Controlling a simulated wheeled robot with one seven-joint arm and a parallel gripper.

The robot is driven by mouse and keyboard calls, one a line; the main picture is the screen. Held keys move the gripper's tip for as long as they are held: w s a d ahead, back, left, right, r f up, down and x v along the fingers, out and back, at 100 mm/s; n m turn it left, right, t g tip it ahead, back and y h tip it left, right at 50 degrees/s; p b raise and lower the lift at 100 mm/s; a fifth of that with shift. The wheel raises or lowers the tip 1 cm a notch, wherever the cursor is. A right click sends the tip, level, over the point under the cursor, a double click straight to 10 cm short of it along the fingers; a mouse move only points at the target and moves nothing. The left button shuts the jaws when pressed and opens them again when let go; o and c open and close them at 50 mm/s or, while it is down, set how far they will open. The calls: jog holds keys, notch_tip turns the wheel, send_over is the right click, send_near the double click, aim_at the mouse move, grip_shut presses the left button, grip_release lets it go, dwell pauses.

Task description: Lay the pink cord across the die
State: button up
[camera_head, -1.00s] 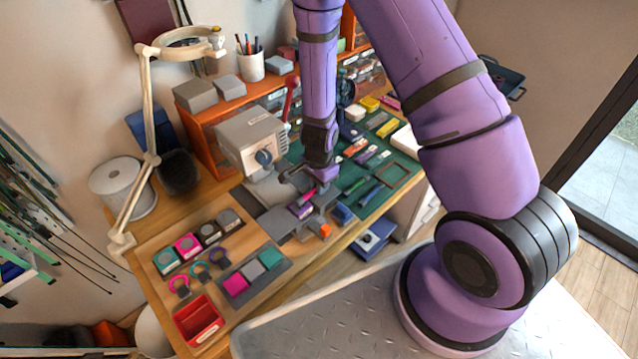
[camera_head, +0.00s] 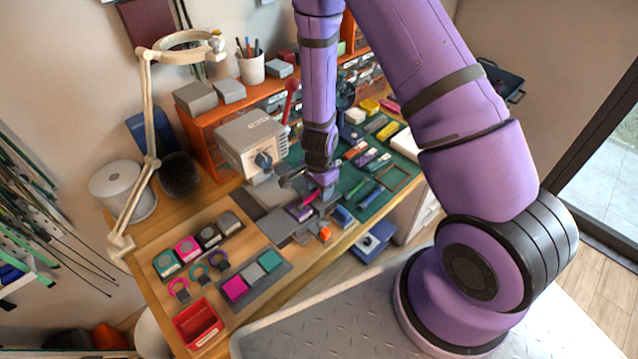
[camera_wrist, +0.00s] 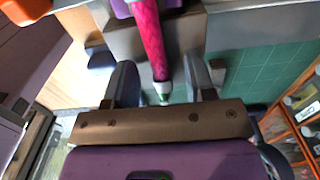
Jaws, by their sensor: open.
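The pink cord (camera_wrist: 149,38) runs down the middle of the wrist view to a pale end with a green tip. It lies between the two fingers of my gripper (camera_wrist: 160,68), which stand apart on either side of it, not closed on it. In the head view the cord (camera_head: 310,198) is a short pink strip at a small purple block (camera_head: 299,212) on the grey fixture of the bench press. The purple block also shows at the top of the wrist view (camera_wrist: 122,8), with the cord beside or over it; I cannot tell which part is the die.
A grey press machine (camera_head: 250,140) stands left of my gripper. A green mat (camera_head: 392,180) with several small items lies to the right. A red bin (camera_head: 198,322), cord spools and a coloured block tray (camera_head: 283,268) fill the front left.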

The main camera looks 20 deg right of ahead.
notch_tip(320, 180, up, 11)
jog(key=shift+f, duration=0.15)
dwell(0.5)
